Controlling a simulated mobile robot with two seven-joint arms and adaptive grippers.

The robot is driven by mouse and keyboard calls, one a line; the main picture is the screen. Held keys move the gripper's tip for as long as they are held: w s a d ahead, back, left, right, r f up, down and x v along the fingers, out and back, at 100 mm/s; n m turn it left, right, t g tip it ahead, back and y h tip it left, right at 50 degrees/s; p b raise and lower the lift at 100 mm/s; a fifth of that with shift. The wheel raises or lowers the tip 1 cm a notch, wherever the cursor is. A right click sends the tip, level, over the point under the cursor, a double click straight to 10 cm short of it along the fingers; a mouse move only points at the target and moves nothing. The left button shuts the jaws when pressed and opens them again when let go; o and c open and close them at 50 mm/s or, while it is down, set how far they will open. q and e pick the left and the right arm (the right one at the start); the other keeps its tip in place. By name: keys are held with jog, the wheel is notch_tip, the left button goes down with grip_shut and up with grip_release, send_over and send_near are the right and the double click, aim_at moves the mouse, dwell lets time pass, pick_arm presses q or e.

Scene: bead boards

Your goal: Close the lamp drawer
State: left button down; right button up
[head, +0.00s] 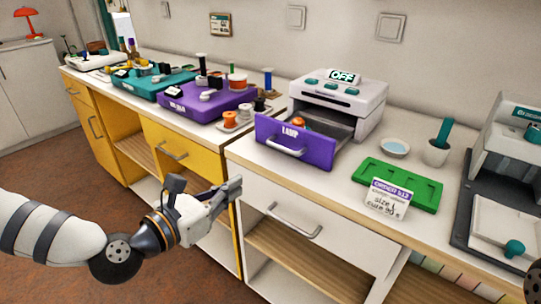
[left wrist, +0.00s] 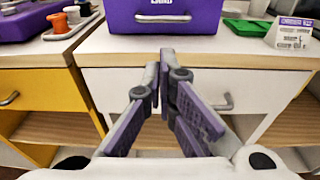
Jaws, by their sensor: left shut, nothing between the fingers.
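The lamp drawer (head: 294,146) is a purple-fronted drawer labelled LAMP with a silver handle. It stands pulled out of a white box-shaped machine (head: 338,104) whose display reads OFF. An orange item (head: 299,122) shows inside the drawer. In the left wrist view the purple drawer front (left wrist: 190,17) is at the top centre, beyond the fingertips. My left gripper (head: 232,188) is shut and empty, in front of the counter, below and left of the drawer and apart from it. It also shows in the left wrist view (left wrist: 164,75). My right gripper does not show.
A green board (head: 398,186) with a card (head: 387,200) lies right of the drawer. A small tray (head: 245,118) of spools sits to its left, near a purple case (head: 205,98). The counter edge and white cabinet drawer (head: 290,212) lie beside my left gripper.

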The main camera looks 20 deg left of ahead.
pick_arm(q)
send_near(289, 146)
jog(key=shift+w+d+f, duration=0.2)
jog(key=shift+w+f, duration=0.45)
jog(key=shift+f, duration=0.1)
jog(key=shift+w+d, duration=0.15)
jog(key=shift+w, duration=0.4)
jog(key=w+b, duration=0.1)
jog(key=w+d+f, duration=0.1)
jog(key=shift+w+f+b, duration=0.1)
jog(key=shift+w+b, duration=0.2)
jog(key=shift+b, duration=0.1)
jog(key=b+x, duration=0.1)
jog(key=x, duration=0.1)
jog(key=r+b+x, duration=0.1)
jog(key=x, duration=0.1)
jog(key=shift+w+d, duration=0.1)
jog(key=shift+w, duration=0.15)
jog(key=shift+w+r+b, duration=0.2)
jog(key=shift+b, duration=0.1)
jog(key=shift+r, duration=0.25)
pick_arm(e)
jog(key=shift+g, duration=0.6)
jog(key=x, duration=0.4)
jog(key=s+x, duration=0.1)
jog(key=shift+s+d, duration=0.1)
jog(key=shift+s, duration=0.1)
